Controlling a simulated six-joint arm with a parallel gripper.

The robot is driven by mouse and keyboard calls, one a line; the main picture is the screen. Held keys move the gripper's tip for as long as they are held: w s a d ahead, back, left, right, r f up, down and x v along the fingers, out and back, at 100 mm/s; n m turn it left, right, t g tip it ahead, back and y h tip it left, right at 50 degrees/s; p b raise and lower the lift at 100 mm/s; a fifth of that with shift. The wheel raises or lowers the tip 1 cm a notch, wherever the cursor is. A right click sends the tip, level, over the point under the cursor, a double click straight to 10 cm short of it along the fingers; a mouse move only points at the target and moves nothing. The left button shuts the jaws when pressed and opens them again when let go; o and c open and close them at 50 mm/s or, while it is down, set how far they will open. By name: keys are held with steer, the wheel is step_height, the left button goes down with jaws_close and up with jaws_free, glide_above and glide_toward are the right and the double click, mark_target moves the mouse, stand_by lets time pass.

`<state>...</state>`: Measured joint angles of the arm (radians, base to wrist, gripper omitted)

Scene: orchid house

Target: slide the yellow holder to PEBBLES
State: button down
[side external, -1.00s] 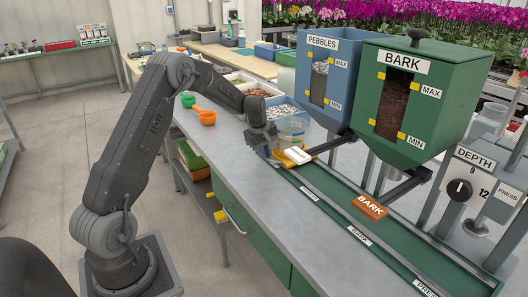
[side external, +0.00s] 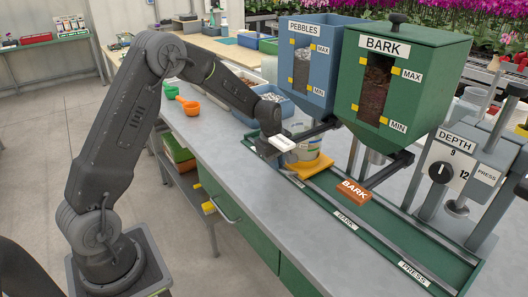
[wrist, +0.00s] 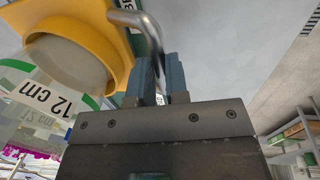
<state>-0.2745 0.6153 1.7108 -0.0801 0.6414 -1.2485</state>
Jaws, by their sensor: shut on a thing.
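The yellow holder (side external: 316,166) sits on the green rail track at its far part, beside a small white rail label (side external: 294,180) too small to read. A clear pot (side external: 303,147) stands in it; the wrist view shows its "12 cm" label (wrist: 45,95). My gripper (wrist: 160,72) is shut on the holder's metal handle (wrist: 138,20), at the left side of the holder in the side view. The wrist hides part of the handle there. The blue PEBBLES hopper (side external: 324,85) stands behind the holder.
The green BARK hopper (side external: 425,85) stands to the right. An orange BARK block (side external: 352,190) lies at the track (side external: 375,237), with BARK and PRESS labels along its front. The depth dial and press (side external: 452,170) are at right. An orange scoop (side external: 189,107) lies on the grey bench.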

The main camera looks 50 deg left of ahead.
steer(key=shift+d, duration=2.5)
steer(key=c, duration=1.1)
jaws_free()
